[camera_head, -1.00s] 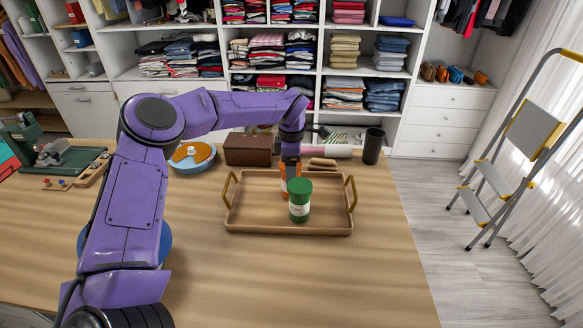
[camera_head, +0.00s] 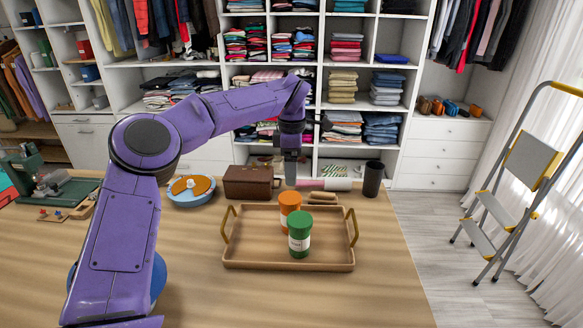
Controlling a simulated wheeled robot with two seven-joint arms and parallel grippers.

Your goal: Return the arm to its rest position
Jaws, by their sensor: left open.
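My left arm (camera_head: 135,215) is purple and comes in from the left, its elbow raised and its forearm reaching right. An orange jar (camera_head: 289,203) and a green jar (camera_head: 299,243) stand upright in the wooden tray (camera_head: 240,262), the green one in front and partly covering the orange one. My right gripper does not show.
A green machine (camera_head: 50,187) stands at left. A stepladder (camera_head: 515,180) is at right. The front table is clear.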

